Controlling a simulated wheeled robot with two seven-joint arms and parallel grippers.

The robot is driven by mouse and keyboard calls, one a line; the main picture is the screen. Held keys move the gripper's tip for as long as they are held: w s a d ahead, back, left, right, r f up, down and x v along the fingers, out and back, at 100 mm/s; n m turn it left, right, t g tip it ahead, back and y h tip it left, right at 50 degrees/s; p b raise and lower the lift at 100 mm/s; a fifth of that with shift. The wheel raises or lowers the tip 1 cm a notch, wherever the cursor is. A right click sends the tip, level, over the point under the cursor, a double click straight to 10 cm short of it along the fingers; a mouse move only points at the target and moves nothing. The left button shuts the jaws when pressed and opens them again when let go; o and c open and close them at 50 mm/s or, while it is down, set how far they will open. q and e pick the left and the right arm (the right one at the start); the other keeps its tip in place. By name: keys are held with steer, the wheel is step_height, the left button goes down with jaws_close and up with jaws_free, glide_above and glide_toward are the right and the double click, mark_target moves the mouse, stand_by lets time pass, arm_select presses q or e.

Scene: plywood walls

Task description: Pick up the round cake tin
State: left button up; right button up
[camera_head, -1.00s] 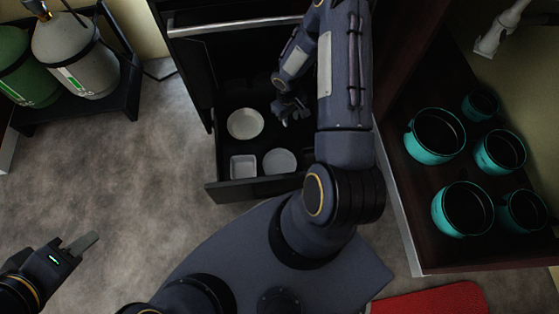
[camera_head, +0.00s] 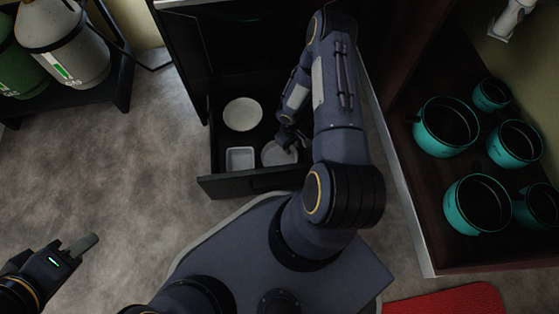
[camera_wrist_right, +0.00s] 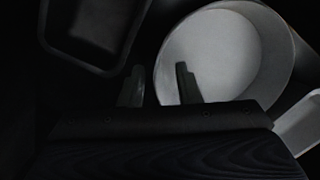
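The round cake tin (camera_head: 276,155), pale grey with a low wall, sits in the front right of the open drawer (camera_head: 256,184). My right gripper (camera_head: 288,142) is over its far right edge and hides part of it. In the right wrist view the tin (camera_wrist_right: 226,52) fills the upper right. There the right gripper (camera_wrist_right: 160,88) is open, with one finger over the tin's inside and the other outside its rim. I cannot tell whether either finger touches it. My left gripper (camera_head: 82,245) is at the lower left, away from the drawer; its fingers look close together, but their gap is unclear.
A white round dish (camera_head: 242,114) and a square dish (camera_head: 240,158) share the drawer. A dark square pan (camera_wrist_right: 92,28) shows in the wrist view. Teal pots (camera_head: 446,126) stand in a cabinet at right. Gas cylinders (camera_head: 62,42) stand at upper left.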

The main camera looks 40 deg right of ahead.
jaws_close()
stand_by(0.5)
